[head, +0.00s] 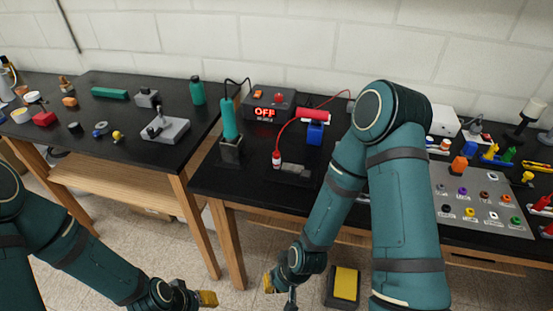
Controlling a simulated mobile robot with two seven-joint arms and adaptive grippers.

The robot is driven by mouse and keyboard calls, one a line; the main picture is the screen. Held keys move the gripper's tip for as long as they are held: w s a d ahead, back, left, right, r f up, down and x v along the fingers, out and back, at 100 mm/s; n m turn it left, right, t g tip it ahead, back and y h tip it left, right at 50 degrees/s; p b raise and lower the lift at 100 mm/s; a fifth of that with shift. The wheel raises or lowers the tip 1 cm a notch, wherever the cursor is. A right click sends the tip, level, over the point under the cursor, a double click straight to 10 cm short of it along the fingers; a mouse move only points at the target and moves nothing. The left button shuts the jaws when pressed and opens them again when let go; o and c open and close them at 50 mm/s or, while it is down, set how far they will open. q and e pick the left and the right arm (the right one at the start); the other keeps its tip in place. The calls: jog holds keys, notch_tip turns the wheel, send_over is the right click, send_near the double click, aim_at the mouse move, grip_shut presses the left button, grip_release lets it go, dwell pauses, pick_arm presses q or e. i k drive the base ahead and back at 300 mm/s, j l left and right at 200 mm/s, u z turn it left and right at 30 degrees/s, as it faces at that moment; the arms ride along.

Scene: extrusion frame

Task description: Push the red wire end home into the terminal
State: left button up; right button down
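A red wire (289,133) arcs over the right-hand black table. Its lower end, a red and white plug-like piece (277,160), stands near the table's front edge beside a low dark block with a grey top (297,170). I cannot tell whether the end touches a terminal. The wire's upper part meets a red cylinder (313,115) above a blue block (315,134). My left gripper (203,299) is low at the bottom edge, and my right gripper (275,286) is low in front of the table. Both are away from the wire; their finger openings are unclear.
A teal soldering-iron-like tool (229,120) stands in a holder left of the wire. Behind is a dark box reading OFF (268,105). A grey panel with coloured knobs (483,200) lies right of my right arm. A yellow-topped box (345,283) is on the floor.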

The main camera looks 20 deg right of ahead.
aim_at(276, 158)
jog(key=k+l+z, duration=0.1)
jog(key=l+z, duration=0.15)
jog(key=l, duration=0.35)
jog(key=l+z, duration=0.3)
jog(key=l, duration=0.25)
jog(key=j+z, duration=0.2)
jog(key=z, duration=0.3)
jog(key=j+z, duration=0.2)
jog(key=z, duration=0.3)
jog(key=k+j+z, duration=0.15)
jog(key=j, duration=0.15)
jog(key=j+z, duration=0.2)
jog(key=k+j+z, duration=0.15)
jog(key=j, duration=0.2)
jog(key=k+j, duration=0.15)
jog(key=j, duration=0.25)
jog(key=k+j, duration=0.2)
jog(key=j, duration=0.2)
jog(key=k+j+z, duration=0.1)
jog(key=j, duration=0.3)
jog(key=k+j, duration=0.25)
jog(key=j, duration=0.15)
